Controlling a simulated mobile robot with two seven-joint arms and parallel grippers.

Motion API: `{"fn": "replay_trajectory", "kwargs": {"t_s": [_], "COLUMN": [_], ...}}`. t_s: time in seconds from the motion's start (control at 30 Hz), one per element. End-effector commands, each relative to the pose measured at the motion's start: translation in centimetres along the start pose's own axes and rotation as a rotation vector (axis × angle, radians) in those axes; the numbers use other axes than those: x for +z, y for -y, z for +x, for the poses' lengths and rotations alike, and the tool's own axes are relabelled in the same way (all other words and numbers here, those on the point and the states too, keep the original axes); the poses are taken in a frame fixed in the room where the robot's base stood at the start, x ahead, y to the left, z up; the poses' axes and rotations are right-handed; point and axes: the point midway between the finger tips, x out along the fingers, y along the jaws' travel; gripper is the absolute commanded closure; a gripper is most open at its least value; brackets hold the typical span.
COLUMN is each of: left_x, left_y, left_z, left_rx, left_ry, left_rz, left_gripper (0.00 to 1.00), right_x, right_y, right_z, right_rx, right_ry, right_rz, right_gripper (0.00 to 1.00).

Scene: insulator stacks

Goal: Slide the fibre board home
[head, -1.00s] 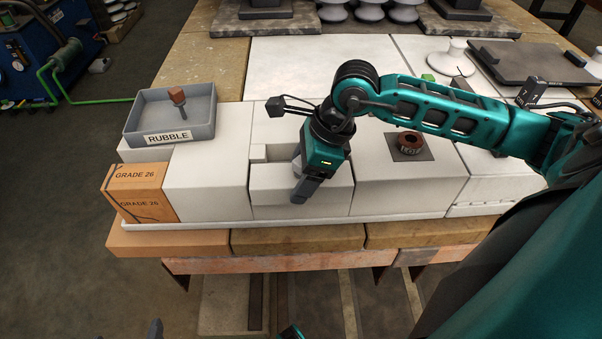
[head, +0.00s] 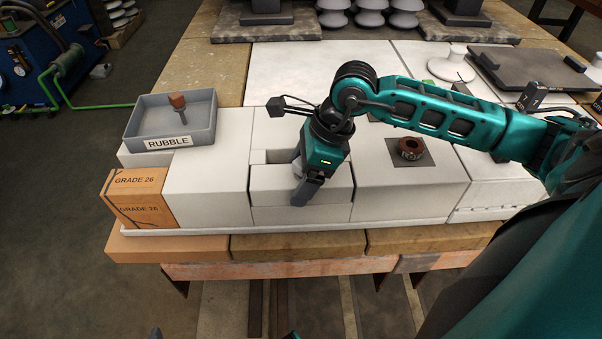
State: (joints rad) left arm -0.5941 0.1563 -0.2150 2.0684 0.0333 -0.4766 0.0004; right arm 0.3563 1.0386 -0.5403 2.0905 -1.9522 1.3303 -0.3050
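No part is labelled as the fibre board; a pale board-like piece (head: 325,184) lies in the recess in the middle of the row of white blocks. A shallow gap shows behind it. My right gripper (head: 301,184) points down at this piece, left of its middle. One dark finger shows in front of the piece and a bit of the other shows behind. I cannot tell whether they press on it. Of my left arm, only small dark and teal bits may show at the bottom edge; its gripper cannot be made out.
A grey tray (head: 138,143) marked RUBBLE stands at left on the blocks, above an orange GRADE 26 block (head: 136,200). A brown ring-shaped part (head: 411,147) sits on a dark square at right. A dark plate (head: 520,68) and white insulators (head: 452,66) stand farther back.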

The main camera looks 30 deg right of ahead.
Motion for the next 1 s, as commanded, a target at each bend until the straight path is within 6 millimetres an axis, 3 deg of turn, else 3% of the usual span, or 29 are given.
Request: {"fn": "replay_trajectory", "kwargs": {"t_s": [0.17, 0.47, 0.57, 1.0], "left_x": [0.0, -0.1, -0.4, -1.8], "left_y": [0.0, 0.0, -0.1, -0.3], "left_z": [0.0, -0.1, -0.2, -1.0], "left_rx": [0.000, 0.000, 0.000, 0.000], "left_ry": [0.000, 0.000, 0.000, -0.003], "left_rz": [0.000, -0.001, -0.002, -0.012], "left_gripper": [0.02, 0.02, 0.02, 0.02], "right_x": [0.0, 0.0, 0.0, 0.0], "right_y": [-0.1, -0.1, 0.0, 0.0], "right_z": [0.0, -0.4, -1.5, -10.6], "right_rx": [0.002, 0.002, 0.000, -0.002], "right_ry": [0.000, 0.000, -0.001, -0.003], "right_rz": [0.000, 0.000, 0.000, 0.000], "right_gripper": [0.02, 0.02, 0.02, 0.02]}}
